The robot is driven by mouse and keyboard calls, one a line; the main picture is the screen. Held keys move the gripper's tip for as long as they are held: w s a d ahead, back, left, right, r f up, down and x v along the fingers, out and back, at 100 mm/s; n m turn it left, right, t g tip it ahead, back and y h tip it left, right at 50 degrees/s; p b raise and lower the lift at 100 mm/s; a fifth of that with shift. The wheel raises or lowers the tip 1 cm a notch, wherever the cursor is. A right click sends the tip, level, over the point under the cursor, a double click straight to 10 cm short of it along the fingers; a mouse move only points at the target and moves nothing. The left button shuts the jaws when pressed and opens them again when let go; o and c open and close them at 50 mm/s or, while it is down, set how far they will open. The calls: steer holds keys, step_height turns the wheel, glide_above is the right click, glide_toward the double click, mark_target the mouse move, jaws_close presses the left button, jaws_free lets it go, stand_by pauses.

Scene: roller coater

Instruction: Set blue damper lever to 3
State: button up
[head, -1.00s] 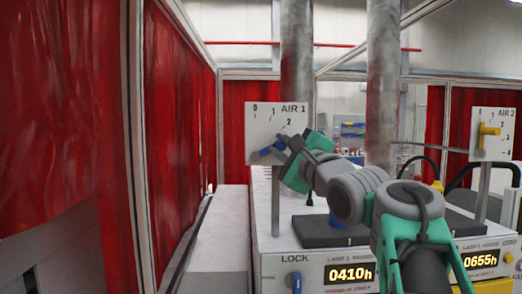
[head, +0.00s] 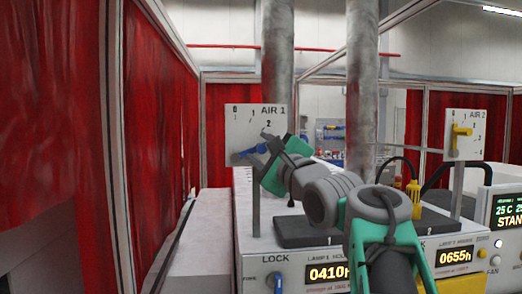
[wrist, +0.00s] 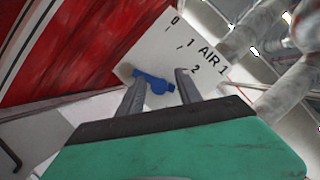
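The blue damper lever (head: 253,150) sits on the white AIR 1 panel (head: 240,122) in the head view. The panel shows marks 0, 1 and 2; a 3 cannot be made out. My gripper (head: 263,148) is at the panel's lower right and hides part of the lever. In the wrist view, the blue lever (wrist: 153,84) lies across the gap between the two fingertips of my gripper (wrist: 159,82). The fingers are apart, one near each end of the lever. Whether either finger touches it cannot be told.
A second panel, AIR 2 (head: 468,122), with a yellow lever (head: 461,131), stands at the right. Grey vertical ducts (head: 361,80) rise behind my arm. Red curtains (head: 150,120) close the left side.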

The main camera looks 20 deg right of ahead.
steer(key=b+v, duration=0.2)
steer(key=v, duration=0.6)
steer(key=shift+b, duration=0.3)
steer(key=shift+w, duration=0.1)
